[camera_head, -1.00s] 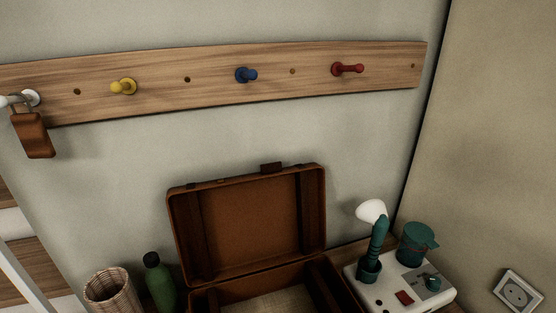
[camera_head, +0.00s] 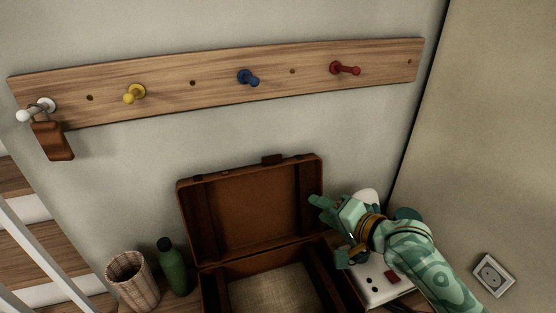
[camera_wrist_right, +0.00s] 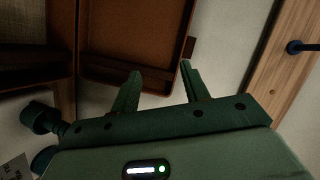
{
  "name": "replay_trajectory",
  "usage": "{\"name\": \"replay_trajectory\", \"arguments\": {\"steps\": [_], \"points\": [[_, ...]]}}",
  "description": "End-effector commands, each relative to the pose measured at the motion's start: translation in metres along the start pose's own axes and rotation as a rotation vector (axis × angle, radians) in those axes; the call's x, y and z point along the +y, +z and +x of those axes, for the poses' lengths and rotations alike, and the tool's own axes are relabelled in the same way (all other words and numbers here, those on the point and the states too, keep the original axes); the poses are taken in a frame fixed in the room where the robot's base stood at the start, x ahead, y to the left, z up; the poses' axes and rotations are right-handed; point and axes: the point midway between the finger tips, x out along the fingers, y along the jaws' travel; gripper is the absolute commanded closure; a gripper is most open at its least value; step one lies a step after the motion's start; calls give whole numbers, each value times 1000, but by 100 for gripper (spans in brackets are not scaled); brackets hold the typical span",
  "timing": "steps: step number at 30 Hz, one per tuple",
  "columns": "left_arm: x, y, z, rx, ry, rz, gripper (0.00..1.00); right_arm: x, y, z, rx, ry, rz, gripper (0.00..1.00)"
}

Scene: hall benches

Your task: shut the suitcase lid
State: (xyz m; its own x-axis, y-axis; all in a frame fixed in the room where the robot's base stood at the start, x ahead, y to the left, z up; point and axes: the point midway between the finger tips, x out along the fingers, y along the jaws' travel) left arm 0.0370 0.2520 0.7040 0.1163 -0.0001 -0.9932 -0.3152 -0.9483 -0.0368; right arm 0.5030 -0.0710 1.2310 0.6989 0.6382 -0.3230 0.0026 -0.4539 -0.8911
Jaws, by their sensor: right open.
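The brown suitcase stands open on the bench, its lid (camera_head: 255,207) raised and leaning back near the wall. Its base (camera_head: 215,290) shows a pale woven lining. My right gripper (camera_head: 323,228) is open, at the right edge of the raised lid in the head view; I cannot tell whether it touches. In the right wrist view, the two fingers (camera_wrist_right: 160,85) are spread and empty, with the lid (camera_wrist_right: 130,40) just beyond them. My left gripper is not in view.
A green bottle (camera_head: 174,268) and a wicker basket (camera_head: 132,283) stand left of the suitcase. A white device (camera_head: 375,285) sits to its right, partly behind my arm. A peg rail (camera_head: 215,85) runs along the wall above, with a brown tag (camera_head: 53,141) hanging.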

Motion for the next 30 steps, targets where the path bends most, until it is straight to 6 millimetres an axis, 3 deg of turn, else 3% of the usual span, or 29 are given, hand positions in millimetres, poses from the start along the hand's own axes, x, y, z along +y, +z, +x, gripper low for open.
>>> {"name": "replay_trajectory", "arguments": {"steps": [3,7,13,24,30], "points": [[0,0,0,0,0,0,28,-28,-32,11,-23,-79,261,55],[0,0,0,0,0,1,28,-40,-46,16,-37,-115,405,55],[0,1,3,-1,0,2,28,-45,-47,41,-41,-122,426,55],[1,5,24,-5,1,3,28,-54,-44,134,-40,-120,421,55],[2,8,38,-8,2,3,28,-57,-44,166,-40,-119,420,55]]}}
